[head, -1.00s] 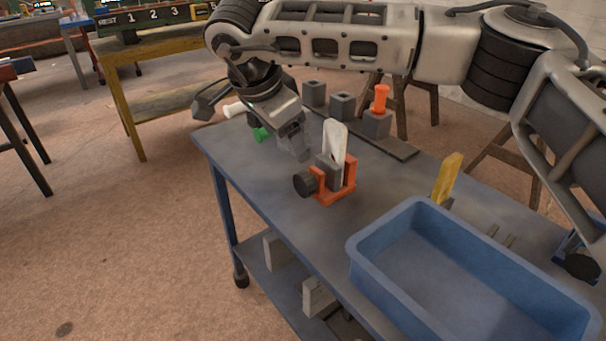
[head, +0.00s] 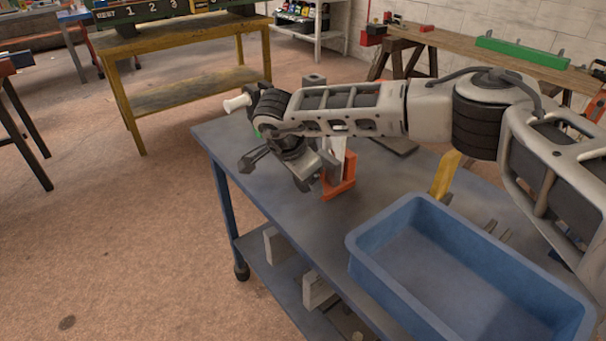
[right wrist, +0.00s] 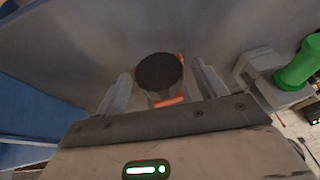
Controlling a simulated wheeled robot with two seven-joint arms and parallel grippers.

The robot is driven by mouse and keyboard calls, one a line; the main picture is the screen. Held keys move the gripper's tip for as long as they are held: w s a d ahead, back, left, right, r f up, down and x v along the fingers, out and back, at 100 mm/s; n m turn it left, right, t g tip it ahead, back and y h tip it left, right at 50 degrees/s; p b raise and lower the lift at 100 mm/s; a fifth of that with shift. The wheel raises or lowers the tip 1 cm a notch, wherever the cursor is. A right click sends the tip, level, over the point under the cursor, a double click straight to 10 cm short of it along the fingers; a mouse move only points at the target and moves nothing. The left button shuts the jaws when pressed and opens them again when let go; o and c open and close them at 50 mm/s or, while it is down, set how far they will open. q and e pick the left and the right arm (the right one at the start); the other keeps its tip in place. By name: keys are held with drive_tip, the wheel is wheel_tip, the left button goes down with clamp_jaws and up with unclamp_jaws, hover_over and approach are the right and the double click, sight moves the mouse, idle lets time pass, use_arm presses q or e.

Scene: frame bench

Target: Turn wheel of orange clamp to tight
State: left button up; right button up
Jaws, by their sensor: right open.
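The orange clamp (head: 340,187) stands on the blue bench with a pale upright plate (head: 335,150) in it. Its dark round wheel is hidden by my right gripper in the head view. In the right wrist view the wheel (right wrist: 160,72) faces the camera, with orange clamp parts (right wrist: 170,101) beside and below it. My right gripper (head: 277,177) is at the wheel side of the clamp. Its fingers are open, one on each side of the wheel in the right wrist view (right wrist: 164,88), with gaps visible. My left gripper is not in view.
A blue tray (head: 375,262) sits on the near right of the bench, with a yellow piece (head: 446,175) behind it. A white peg (head: 236,103) shows beyond my arm. A green peg (right wrist: 300,62) in a grey block is at the right of the wrist view.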

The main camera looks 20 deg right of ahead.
drive_tip(key=c, duration=1)
